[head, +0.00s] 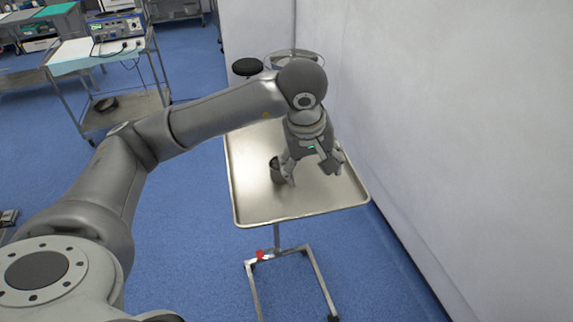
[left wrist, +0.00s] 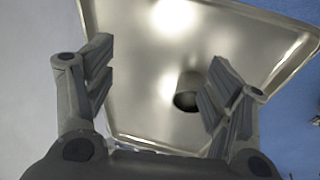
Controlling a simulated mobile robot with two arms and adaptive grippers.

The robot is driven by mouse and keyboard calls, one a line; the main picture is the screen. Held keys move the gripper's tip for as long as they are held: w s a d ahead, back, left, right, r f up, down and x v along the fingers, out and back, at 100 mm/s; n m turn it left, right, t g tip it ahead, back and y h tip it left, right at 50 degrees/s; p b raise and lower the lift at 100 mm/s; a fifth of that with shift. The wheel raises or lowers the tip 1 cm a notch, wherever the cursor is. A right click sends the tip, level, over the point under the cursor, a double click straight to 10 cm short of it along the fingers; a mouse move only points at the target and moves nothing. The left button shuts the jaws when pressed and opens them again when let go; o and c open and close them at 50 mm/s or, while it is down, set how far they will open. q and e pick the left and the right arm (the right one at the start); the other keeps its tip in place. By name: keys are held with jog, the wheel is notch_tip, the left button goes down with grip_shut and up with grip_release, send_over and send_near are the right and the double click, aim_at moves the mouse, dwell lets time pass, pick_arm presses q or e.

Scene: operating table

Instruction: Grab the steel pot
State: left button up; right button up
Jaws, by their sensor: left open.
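The steel pot (head: 276,171) is a small dark metal cup standing on the steel tray table (head: 247,200) in the head view. In the left wrist view the pot (left wrist: 187,92) sits beside the inner side of the right-hand finger, which partly overlaps it. My left gripper (head: 314,177) is open and empty above the tray, just right of the pot in the head view. Its two fingers spread wide in the left wrist view (left wrist: 158,80). I cannot tell whether a finger touches the pot. My right gripper is in neither view.
A white wall (head: 430,120) runs close along the right of the tray table. A round black stool seat (head: 247,66) stands behind it. A cart with a blue device (head: 117,28) is at the upper left. The rest of the tray is bare.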

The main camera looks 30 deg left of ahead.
pick_arm(q)
jog(key=w+a+r+y, duration=0.2)
jog(key=a+r+y, duration=0.1)
jog(key=a, duration=0.4)
send_near(280, 164)
notch_tip(280, 164, down, 2)
jog(key=shift+d+f+p, duration=0.1)
jog(key=shift+d+p, duration=0.05)
jog(key=shift+p, duration=0.2)
jog(key=shift+f+p, duration=0.4)
jog(key=shift+f, duration=0.1)
jog(key=x, duration=0.1)
jog(key=p+x, duration=0.1)
jog(key=x, duration=0.1)
jog(key=shift+s+a+f, duration=0.1)
jog(key=shift+s+a, duration=0.1)
jog(key=shift+a, duration=0.1)
jog(key=shift+w+a+f, duration=0.1)
jog(key=shift+w+f, duration=0.05)
jog(key=shift+f, duration=0.3)
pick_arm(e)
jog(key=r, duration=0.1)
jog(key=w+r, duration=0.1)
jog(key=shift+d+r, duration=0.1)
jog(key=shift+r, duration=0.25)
pick_arm(q)
jog(key=c, duration=1.1)
jog(key=shift+o, duration=0.2)
